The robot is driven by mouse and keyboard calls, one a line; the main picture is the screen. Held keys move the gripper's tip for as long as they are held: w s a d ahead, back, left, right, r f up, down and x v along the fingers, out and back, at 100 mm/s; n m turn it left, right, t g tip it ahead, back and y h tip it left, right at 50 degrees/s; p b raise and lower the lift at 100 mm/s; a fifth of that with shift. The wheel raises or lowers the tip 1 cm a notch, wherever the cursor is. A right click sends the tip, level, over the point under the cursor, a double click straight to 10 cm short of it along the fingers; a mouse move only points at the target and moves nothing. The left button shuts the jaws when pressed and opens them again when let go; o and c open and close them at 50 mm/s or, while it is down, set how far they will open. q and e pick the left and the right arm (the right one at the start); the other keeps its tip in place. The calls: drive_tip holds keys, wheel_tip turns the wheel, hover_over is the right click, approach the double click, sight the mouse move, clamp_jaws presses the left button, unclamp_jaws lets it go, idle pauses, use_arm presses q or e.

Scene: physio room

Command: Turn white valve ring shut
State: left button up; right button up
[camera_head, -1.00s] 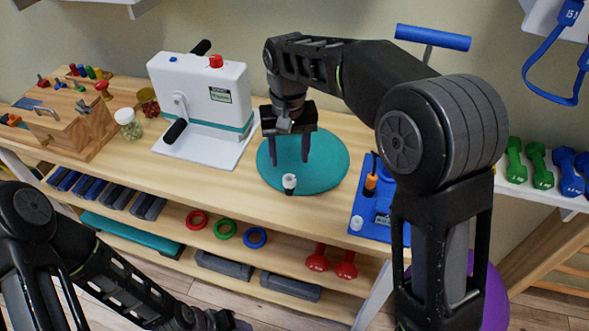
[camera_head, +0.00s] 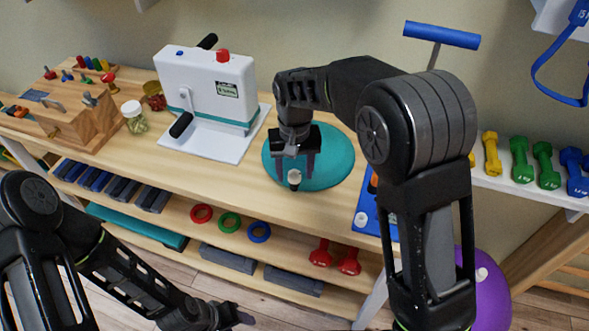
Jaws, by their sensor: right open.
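A small dark piece with a white top (camera_head: 294,176) stands near the front edge of a round teal pad (camera_head: 335,160) on the bench. I cannot tell for sure whether its white top is the valve ring. My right gripper (camera_head: 295,174) is open, with its two fingers pointing down on either side of the white top; I cannot tell whether they touch it. My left gripper (camera_head: 238,316) is low at the bottom of the view, away from the bench top, and its jaws are unclear.
A white machine (camera_head: 205,85) with a black-handled crank stands left of the pad. A wooden block (camera_head: 85,125) with pegs and a jar (camera_head: 133,117) are further left. A blue board (camera_head: 364,210) is partly hidden behind my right arm. Dumbbells (camera_head: 520,160) stand at right.

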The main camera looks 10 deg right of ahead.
clamp_jaws()
idle(0.7)
